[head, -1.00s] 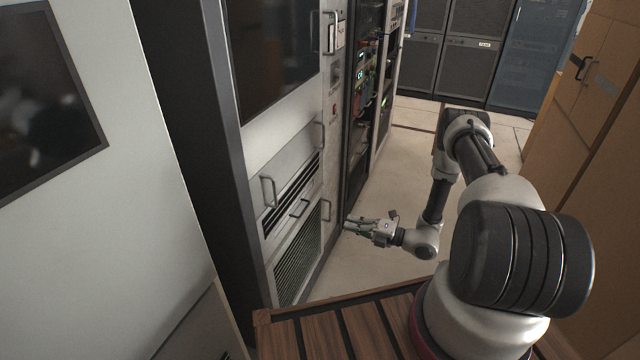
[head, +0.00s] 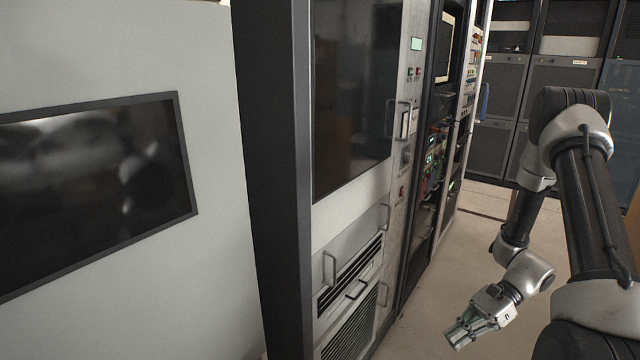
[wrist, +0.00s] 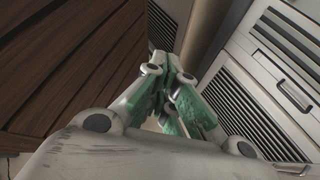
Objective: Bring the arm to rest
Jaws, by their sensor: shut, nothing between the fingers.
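My gripper (head: 462,338) shows low in the head view, to the right of the rack with the louvred panels. Its fingers are together with nothing between them. It points down and to the left, apart from the rack front. In the wrist view my gripper (wrist: 172,62) shows with its green-sided fingers closed. My arm is bent, with the elbow high at the right of the head view and the forearm hanging down.
The near rack (head: 350,250) has a dark window, handles and louvres. Equipment racks (head: 436,150) with lit controls continue behind it. A grey cabinet with a dark screen (head: 95,180) stands at the left. Pale floor (head: 470,240) is clear between the racks and my arm.

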